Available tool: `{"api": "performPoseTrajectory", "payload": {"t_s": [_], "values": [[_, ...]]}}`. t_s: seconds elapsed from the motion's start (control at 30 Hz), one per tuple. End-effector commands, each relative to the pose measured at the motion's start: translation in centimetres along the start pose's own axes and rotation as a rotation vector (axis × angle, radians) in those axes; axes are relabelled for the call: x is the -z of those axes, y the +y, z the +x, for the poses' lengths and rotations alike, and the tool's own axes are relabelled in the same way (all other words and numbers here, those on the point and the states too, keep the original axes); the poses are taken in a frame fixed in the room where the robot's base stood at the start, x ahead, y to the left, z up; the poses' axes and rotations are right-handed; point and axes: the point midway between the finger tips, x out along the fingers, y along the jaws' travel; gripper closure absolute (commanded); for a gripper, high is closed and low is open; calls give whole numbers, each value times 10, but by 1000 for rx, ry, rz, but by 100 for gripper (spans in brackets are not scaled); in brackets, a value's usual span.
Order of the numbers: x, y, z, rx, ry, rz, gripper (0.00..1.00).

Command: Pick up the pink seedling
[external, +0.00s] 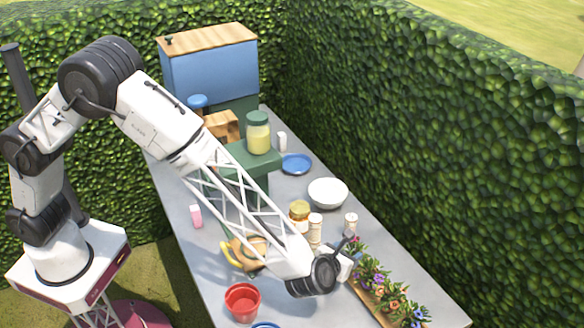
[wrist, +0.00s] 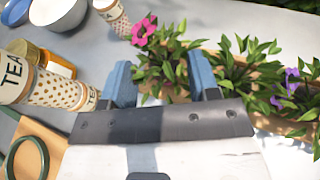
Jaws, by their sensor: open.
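The pink seedling (wrist: 145,28) has pink blooms over green leaves. In the wrist view its leaves (wrist: 163,72) show between the two blue fingers of my gripper (wrist: 162,80), which is open. One finger is on each side of the plant; I cannot tell whether they touch it, and its lower part is partly hidden.
Purple (external: 370,278), orange (external: 392,300) and blue (external: 416,314) flowers continue along the wooden planter (external: 362,296). Tea canisters (wrist: 68,91), a honey-coloured jar (wrist: 56,60) and a white bowl (external: 328,192) stand nearby. A red pot (external: 242,302) is near the table's front. A hedge borders the table.

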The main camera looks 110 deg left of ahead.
Motion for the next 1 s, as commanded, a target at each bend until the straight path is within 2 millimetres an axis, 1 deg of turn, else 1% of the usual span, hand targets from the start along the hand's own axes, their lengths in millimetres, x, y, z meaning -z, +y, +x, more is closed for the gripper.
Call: {"api": "performPoseTrajectory", "payload": {"t_s": [0.13,0.3,0.87,0.97,1.0], "values": [[2,0,18,0,1,2,45],[1,0,28,0,0,1,45],[1,0,28,1,0,1,45],[1,0,28,1,0,1,58],[1,0,28,1,0,1,65]]}}
